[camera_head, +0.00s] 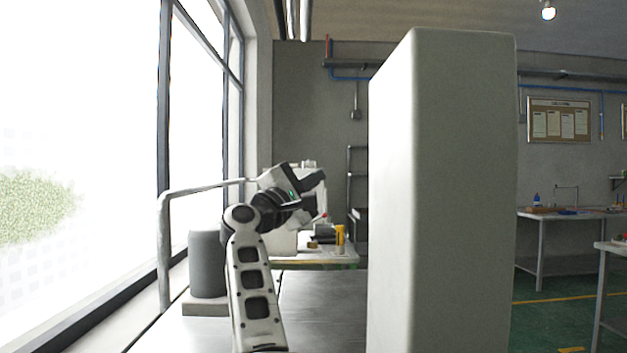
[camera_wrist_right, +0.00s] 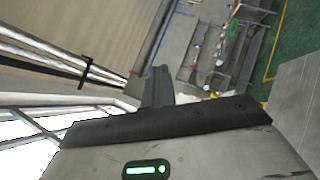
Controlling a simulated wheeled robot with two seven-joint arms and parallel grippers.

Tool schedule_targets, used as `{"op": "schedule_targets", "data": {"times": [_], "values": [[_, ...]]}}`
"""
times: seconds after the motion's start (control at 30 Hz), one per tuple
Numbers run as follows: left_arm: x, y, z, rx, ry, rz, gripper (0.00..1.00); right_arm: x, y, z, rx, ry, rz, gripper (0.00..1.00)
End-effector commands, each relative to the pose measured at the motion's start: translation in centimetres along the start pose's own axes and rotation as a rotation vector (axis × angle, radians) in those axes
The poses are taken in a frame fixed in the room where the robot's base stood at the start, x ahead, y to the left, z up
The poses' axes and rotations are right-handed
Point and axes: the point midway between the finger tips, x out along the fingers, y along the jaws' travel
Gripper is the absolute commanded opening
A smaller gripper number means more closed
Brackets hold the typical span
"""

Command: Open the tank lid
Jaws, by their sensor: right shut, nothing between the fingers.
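My right arm rises from the bottom of the head view, left of centre. Its gripper (camera_head: 318,181) is up in the air, left of a tall pale cabinet (camera_head: 463,190). In the right wrist view the fingers (camera_wrist_right: 158,88) are together, with nothing between them. A dark grey cylinder (camera_head: 207,265) stands on a low base to the left of the arm; I cannot tell whether it is the tank. A bent metal pipe (camera_head: 162,250) rises beside the cylinder and runs right, behind the arm. No lid can be made out for certain. My left gripper is not in view.
The tall cabinet blocks the middle right of the head view. A grey worktop (camera_head: 325,300) lies bare between arm and cabinet. A bench with a yellow item (camera_head: 339,239) stands behind. Windows line the left side. Other tables (camera_head: 570,215) stand far right.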

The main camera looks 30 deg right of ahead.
Motion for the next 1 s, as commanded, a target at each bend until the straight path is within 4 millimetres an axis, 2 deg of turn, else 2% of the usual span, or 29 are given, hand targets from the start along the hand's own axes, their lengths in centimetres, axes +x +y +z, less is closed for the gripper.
{"op": "schedule_targets", "data": {"times": [0.6, 0.7, 1.0], "values": [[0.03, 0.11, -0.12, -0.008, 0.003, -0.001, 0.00, 0.00, 0.00, 0.00, 0.000, 0.000, 0.000, 0.00], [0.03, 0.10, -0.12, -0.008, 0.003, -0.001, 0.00, 0.00, 0.00, 0.00, 0.000, 0.000, 0.000, 0.20], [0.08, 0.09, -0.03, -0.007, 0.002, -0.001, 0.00, -0.20, -0.03, -0.03, 0.000, 0.000, 0.000, 0.20]]}}
